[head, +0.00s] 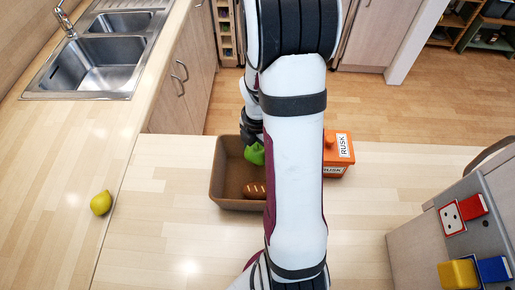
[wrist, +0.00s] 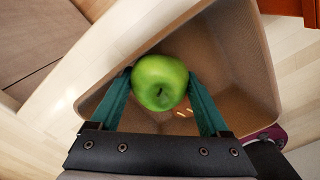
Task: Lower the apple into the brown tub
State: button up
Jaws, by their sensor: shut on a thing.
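The green apple (wrist: 160,82) is held between the two teal fingers of my gripper (wrist: 161,88) in the wrist view. In the head view the apple (head: 255,154) shows just left of my arm, over the brown tub (head: 230,191). The tub also shows in the wrist view (wrist: 238,72), with its open inside behind the apple. My gripper (head: 252,135) is partly hidden by my arm in the head view. The apple's exact height over the tub floor is hard to tell. My arm hides the tub's right part.
An orange box labelled RUSK (head: 338,155) stands right of the tub. A yellow lemon (head: 101,203) lies on the left counter. A sink (head: 95,65) is at the upper left. A grey unit with coloured blocks (head: 460,235) is at the right.

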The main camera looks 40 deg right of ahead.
jog(key=o, duration=1.3)
notch_tip(320, 180, up, 16)
jog(key=s+a+m, duration=0.4)
jog(key=a+m, duration=0.3)
jog(key=m, duration=0.1)
jog(key=s+a+m+y, duration=0.1)
jog(key=s+a+m, duration=0.4)
jog(key=a+m, duration=0.2)
jog(key=s+a+m, duration=0.4)
jog(key=a+m, duration=0.3)
jog(key=m, duration=0.2)
jog(key=shift+s+a+f+y, duration=0.15)
jog(key=shift+s+y, duration=0.1)
jog(key=shift+y, duration=0.15)
